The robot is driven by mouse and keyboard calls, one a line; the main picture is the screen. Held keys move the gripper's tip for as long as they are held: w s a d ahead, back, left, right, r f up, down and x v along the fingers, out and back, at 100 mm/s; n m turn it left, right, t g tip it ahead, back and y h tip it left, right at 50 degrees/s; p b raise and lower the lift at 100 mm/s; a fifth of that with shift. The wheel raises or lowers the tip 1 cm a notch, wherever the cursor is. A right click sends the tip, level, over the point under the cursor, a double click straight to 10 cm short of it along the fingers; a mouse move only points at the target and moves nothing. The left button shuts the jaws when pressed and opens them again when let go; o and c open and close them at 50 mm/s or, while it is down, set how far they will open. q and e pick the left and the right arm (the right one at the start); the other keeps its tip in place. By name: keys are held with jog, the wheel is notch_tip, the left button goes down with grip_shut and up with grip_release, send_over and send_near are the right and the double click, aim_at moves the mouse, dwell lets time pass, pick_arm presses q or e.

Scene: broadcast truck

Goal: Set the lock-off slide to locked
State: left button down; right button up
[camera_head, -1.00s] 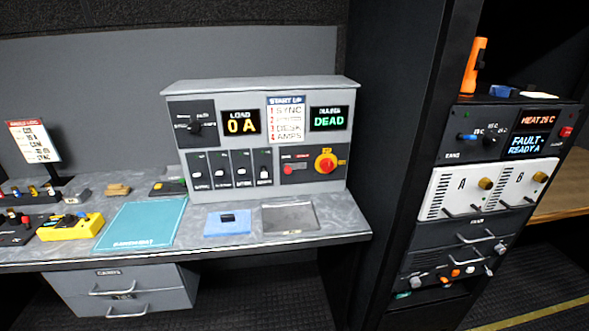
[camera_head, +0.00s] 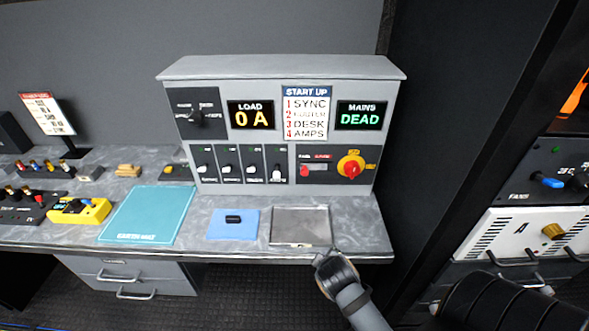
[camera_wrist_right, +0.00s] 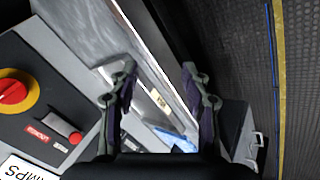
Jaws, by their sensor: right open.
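The lock-off slide (camera_head: 306,168) is a small red knob on the dark lower-right panel of the grey console, left of a red-and-yellow rotary switch (camera_head: 351,165). The knob sits toward the left of its pale slot, with small labels above it, one of them red. In the right wrist view the slide (camera_wrist_right: 75,138) and the rotary switch (camera_wrist_right: 12,92) show at the left. My right gripper (camera_head: 328,257) is low over the desk's front edge, in front of the console and apart from the slide. Its fingers (camera_wrist_right: 158,84) are spread and empty. My left gripper is out of view.
A metal tray (camera_head: 300,238) and a blue pad (camera_head: 222,232) with a black item lie before the console. A teal mat (camera_head: 150,215) lies further left. A dark rack (camera_head: 555,160) with protruding knobs and handles stands at the right.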

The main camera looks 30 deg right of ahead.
jog(key=w+d+n, duration=0.1)
jog(key=w+d+r+n+t+h, duration=0.1)
jog(key=w+d+n+h, duration=0.1)
jog(key=shift+w+d+r+t, duration=0.15)
jog(key=shift+d+r+t, duration=0.05)
jog(key=shift+r+t, duration=0.15)
jog(key=w+d+r+n+t+h, duration=0.1)
jog(key=w+r+n+t+h, duration=0.3)
jog(key=n, duration=0.4)
jog(key=n+t+y, duration=0.1)
jog(key=n+t, duration=0.3)
jog(key=n, duration=1)
send_near(305, 173)
jog(key=p+x, duration=0.2)
jog(key=x, duration=0.6)
jog(key=shift+w, duration=0.1)
grip_shut()
